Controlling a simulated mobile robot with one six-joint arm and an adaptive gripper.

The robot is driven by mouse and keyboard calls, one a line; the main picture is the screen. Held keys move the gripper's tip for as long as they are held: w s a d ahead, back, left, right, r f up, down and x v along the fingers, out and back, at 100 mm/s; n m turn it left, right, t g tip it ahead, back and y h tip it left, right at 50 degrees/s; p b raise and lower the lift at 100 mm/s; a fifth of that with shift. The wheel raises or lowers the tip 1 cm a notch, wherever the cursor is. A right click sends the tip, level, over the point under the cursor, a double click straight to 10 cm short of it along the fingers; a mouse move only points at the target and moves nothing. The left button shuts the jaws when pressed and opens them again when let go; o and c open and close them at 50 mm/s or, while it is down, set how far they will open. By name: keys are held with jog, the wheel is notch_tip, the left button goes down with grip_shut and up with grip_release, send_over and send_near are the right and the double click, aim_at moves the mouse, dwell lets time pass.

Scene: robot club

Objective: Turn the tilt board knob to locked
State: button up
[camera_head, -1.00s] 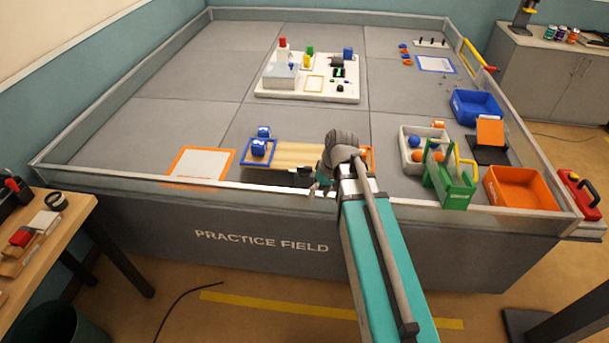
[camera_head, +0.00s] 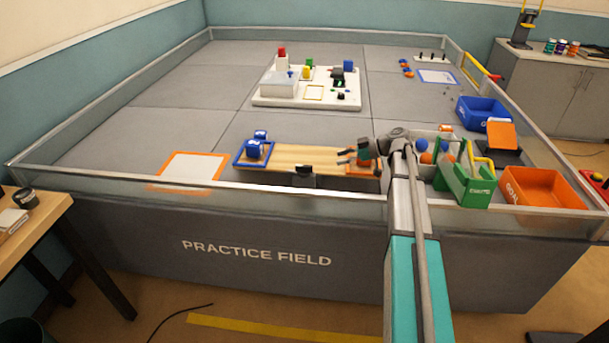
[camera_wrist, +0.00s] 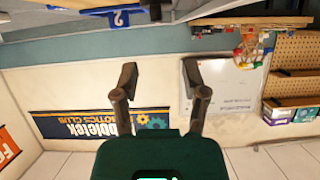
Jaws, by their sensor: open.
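The tilt board (camera_head: 295,156) is a long wooden plank on the near side of the field, with a blue tray end (camera_head: 239,161) at left and an orange end at right. A small dark fitting (camera_head: 303,170) sits at the middle of its front edge and looks like the knob; its setting is too small to read. A dark piece (camera_wrist: 155,11) at the top of the wrist view may be the same knob. My gripper (camera_head: 345,156) is open and empty, near the board's right half, pointing left. Its two fingers show apart in the wrist view (camera_wrist: 160,75).
The clear field wall (camera_head: 130,183) runs along the near edge. At right are a green carrier (camera_head: 470,190), an orange goal bin (camera_head: 540,188) and a blue bin (camera_head: 483,112). A white platform (camera_head: 300,101) stands behind.

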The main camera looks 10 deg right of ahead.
aim_at(306, 166)
jog(key=shift+w+d, duration=0.15)
jog(key=shift+d, duration=0.05)
dwell(0.3)
jog(key=b+x, duration=0.4)
jog(key=x, duration=0.8)
jog(key=shift+b, duration=0.4)
jog(key=shift+x, duration=0.9)
